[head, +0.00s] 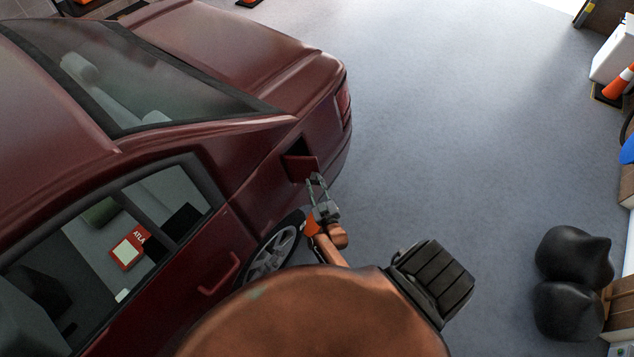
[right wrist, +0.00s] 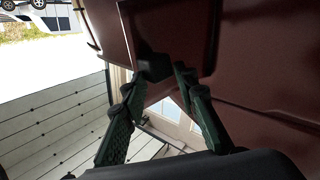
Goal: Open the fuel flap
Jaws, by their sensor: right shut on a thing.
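The fuel flap (head: 302,167) is a small dark red panel on the car's rear side. It stands out from the body, with the dark filler recess (head: 297,147) showing behind it. My right gripper (head: 316,179) is at the flap's outer edge and is shut on it. My left gripper is not in view.
The dark red car (head: 225,60) fills the left side, with its rear wheel (head: 275,250) just below the flap. Grey floor to the right is clear. Black sacks (head: 573,280) and an orange cone (head: 617,82) stand at the far right.

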